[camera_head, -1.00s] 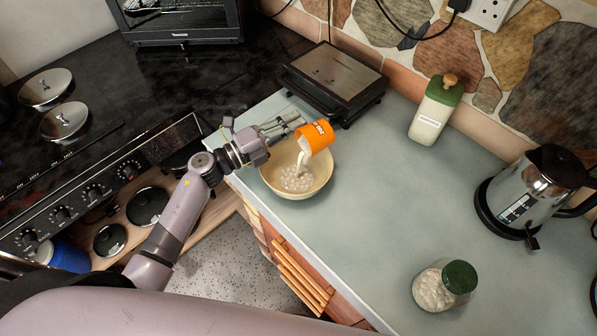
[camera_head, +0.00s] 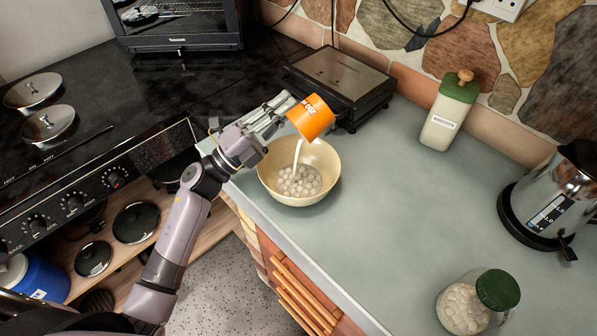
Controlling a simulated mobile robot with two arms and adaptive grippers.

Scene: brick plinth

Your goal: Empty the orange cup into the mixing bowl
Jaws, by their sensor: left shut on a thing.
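The orange cup (camera_head: 311,117) is tipped steeply, mouth down and to the left, above the cream mixing bowl (camera_head: 326,163). A thin white stream (camera_head: 298,153) falls from its mouth into the bowl. Pale round pieces (camera_head: 299,182) lie on the bowl's bottom. The bowl stands upright on the counter near its front left edge. My left gripper (camera_head: 283,108) is shut on the orange cup and holds it above the bowl's far rim. The inside of the cup is hidden. My right gripper is not in view.
A flat black appliance (camera_head: 340,80) stands close behind the cup. A green-topped bottle (camera_head: 449,112), a kettle (camera_head: 552,200) and a green-lidded jar (camera_head: 478,300) stand to the right. The counter (camera_head: 400,210) between them is clear. The stove is at left.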

